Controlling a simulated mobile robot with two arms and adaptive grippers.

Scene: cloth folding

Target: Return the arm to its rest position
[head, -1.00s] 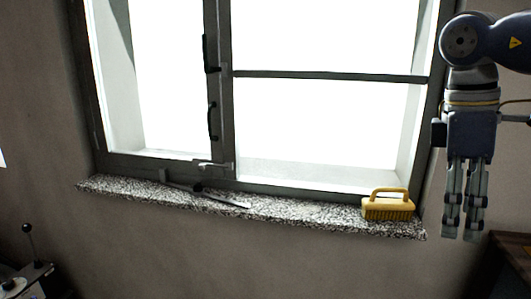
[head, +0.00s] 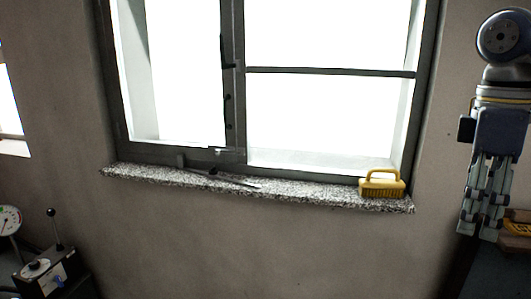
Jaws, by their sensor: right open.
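My right gripper (head: 481,228) hangs at the right edge of the head view with its fingers pointing down. Its fingers are apart and nothing shows between them. It is to the right of the window sill and clear of it in the picture. My left gripper is not in view. No cloth shows.
A speckled stone sill (head: 310,195) runs under the bright window (head: 330,120). A yellow brush (head: 382,185) stands at its right end, and a dark thin tool (head: 215,174) lies further left. A lever box (head: 50,270) and a gauge (head: 9,220) are at lower left.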

